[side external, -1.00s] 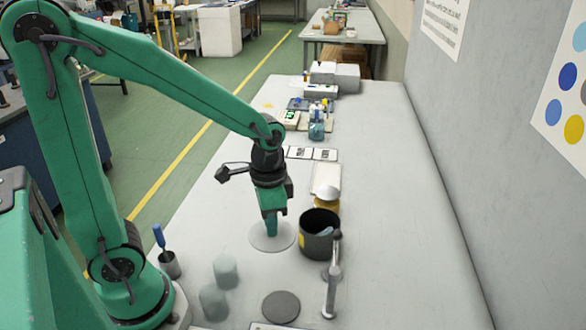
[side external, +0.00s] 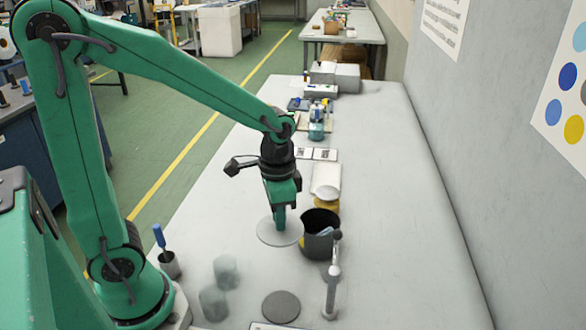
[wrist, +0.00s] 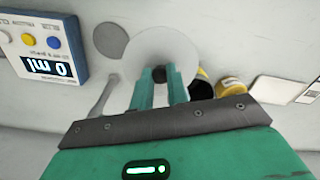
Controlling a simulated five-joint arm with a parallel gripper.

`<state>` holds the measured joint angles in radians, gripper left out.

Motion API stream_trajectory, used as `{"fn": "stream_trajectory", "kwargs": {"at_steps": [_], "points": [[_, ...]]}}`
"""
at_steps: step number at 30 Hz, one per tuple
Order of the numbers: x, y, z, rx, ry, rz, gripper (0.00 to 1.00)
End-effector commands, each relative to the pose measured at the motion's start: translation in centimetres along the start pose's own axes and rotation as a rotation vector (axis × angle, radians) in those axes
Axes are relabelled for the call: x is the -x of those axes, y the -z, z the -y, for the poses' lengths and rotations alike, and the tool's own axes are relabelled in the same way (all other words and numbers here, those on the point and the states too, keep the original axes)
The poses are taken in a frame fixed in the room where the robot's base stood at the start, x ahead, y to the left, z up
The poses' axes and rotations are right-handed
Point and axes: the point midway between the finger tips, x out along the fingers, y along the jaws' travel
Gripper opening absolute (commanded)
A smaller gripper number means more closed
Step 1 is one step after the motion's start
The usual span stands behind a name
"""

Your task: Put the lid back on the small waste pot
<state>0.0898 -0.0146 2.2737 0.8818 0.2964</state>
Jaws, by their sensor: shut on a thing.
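A pale round lid (side external: 267,238) is under my gripper (side external: 279,226), which is shut on its dark knob. In the wrist view the lid (wrist: 182,50) shows behind the fingers of my gripper (wrist: 160,82). The lid looks level; its exact height above the bench is hard to tell. The dark waste pot (side external: 318,246) stands just right of the lid, upright, with its mouth uncovered. In the wrist view the pot (wrist: 202,88) is partly hidden by the lid and gripper.
A metal spout (side external: 332,288) stands in front of the pot. A dark grey disc (side external: 281,306) lies near the front. Two translucent cups (side external: 213,301) and a holder with a blue-handled tool (side external: 169,264) are at left. A yellow jar (wrist: 232,87) is beyond the pot.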

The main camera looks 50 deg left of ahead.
Motion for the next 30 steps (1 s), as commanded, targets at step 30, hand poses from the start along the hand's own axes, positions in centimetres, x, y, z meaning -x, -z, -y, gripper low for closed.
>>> {"fn": "stream_trajectory", "kwargs": {"at_steps": [30], "points": [[3.7,10.3,4.2,-0.007,0.000,0.000,0.00]]}}
